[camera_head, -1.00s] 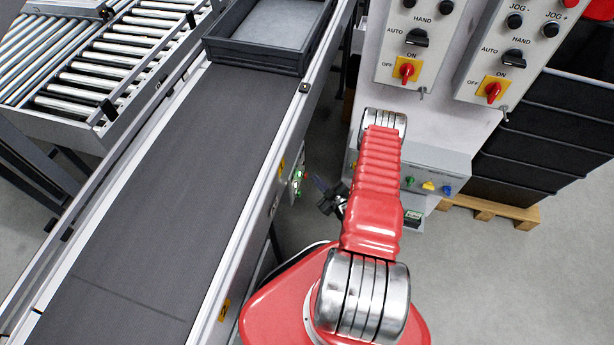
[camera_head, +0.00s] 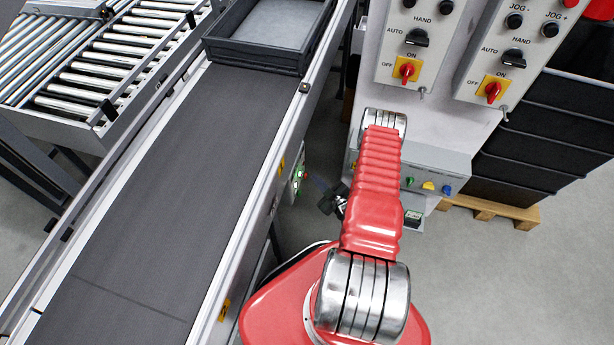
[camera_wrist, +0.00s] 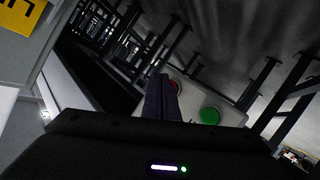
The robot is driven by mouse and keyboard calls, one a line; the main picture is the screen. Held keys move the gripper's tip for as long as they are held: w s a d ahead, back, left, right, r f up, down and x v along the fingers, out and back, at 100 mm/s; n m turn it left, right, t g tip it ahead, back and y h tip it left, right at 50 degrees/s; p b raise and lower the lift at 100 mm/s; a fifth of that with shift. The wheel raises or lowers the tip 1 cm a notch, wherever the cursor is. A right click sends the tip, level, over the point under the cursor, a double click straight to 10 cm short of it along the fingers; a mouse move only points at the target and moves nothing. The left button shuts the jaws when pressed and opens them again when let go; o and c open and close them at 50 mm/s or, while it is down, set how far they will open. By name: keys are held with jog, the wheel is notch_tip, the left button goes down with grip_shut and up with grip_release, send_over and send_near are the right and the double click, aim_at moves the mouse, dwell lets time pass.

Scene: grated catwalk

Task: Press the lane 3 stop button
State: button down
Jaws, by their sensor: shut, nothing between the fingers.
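A small control box (camera_head: 297,172) is fixed to the right side of the conveyor, with a red button (camera_head: 305,175) and green spots on its face. In the wrist view, a red button (camera_wrist: 176,87) and a larger green button (camera_wrist: 210,115) sit on a pale panel. My gripper (camera_head: 317,184) is shut and empty, just right of the box, partly hidden behind my red arm. In the wrist view, the dark fingers (camera_wrist: 162,97) point toward the panel and partly cover the red button's left side. I cannot tell whether they touch it. No lane number is readable.
The dark conveyor belt (camera_head: 150,190) carries a grey tray (camera_head: 285,30) at its far end. Panels with AUTO/HAND switches (camera_head: 417,38) stand at upper right, above a grey box with coloured knobs (camera_head: 428,186). Black crates (camera_head: 540,130) stand on a pallet. Floor is clear at lower right.

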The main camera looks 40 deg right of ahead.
jog(key=shift+w+a, duration=0.1)
dwell(0.7)
jog(key=shift+w+a, duration=0.15)
jog(key=shift+w, duration=0.05)
jog(key=shift+w+a, duration=0.5)
jog(key=shift+w, duration=0.15)
dwell(1.7)
jog(key=shift+s+d, duration=0.1)
jog(key=shift+s, duration=0.05)
jog(key=shift+s+d, duration=0.65)
jog(key=shift+s, duration=0.2)
jog(key=shift+s+d, duration=0.8)
jog(key=shift+s, duration=0.2)
jog(key=shift+s+d, duration=0.75)
jog(key=shift+s, duration=0.25)
